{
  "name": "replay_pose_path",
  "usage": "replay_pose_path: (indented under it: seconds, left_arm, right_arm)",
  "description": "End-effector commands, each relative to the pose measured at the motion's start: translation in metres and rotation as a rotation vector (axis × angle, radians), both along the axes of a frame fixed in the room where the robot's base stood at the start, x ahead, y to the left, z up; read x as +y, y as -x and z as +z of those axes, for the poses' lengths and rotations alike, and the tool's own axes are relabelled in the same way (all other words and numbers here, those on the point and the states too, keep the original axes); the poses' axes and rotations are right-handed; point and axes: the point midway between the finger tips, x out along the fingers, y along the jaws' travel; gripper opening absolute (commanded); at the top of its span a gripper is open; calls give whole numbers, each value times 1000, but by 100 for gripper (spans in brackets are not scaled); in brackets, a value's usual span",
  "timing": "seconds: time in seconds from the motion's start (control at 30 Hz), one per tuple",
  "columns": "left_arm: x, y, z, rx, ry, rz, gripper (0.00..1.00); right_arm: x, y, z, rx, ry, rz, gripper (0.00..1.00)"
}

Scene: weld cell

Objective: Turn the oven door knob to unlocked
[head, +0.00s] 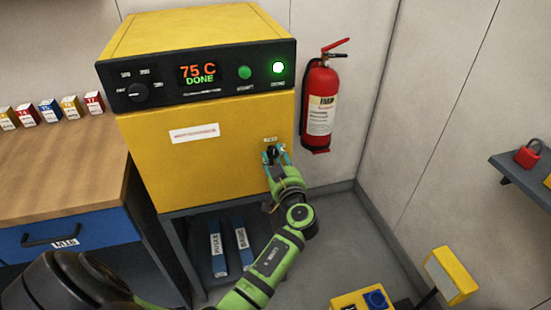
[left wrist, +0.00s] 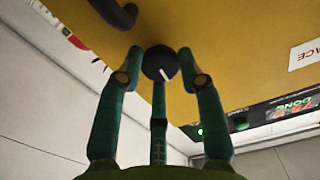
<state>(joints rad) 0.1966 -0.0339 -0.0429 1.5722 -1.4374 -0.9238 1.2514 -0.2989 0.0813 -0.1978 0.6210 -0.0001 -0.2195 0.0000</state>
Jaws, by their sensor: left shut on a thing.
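The yellow oven (head: 210,150) stands on a dark stand, its door shut. Its display (head: 198,74) reads "75 C DONE". The small black door knob (head: 271,150) is at the right side of the door, under a small label too small to read. My left gripper (head: 274,155) is at the door, with its fingers around the knob. In the left wrist view the knob (left wrist: 158,63) sits between the fingers of the left gripper (left wrist: 160,68). Its white pointer mark slants toward the picture's lower right. My right gripper is not in view.
A black curved handle (left wrist: 115,12) is near the knob. A red fire extinguisher (head: 320,105) hangs on the wall close to the right of the oven. A wooden bench (head: 70,160) stands left. A shelf with a red padlock (head: 528,153) is at far right.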

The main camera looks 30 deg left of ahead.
Motion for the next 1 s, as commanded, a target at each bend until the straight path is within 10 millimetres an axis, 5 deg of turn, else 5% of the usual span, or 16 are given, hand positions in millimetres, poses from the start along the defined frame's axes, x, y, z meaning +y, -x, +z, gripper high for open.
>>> replay_pose_path:
  seconds: [0.5,1.0]
  left_arm:
    - [0,-2,6,306,-282,2,4]
    - [-1,-5,9,667,-596,1,4]
  right_arm:
    - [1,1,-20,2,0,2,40]
    - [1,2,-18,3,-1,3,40]
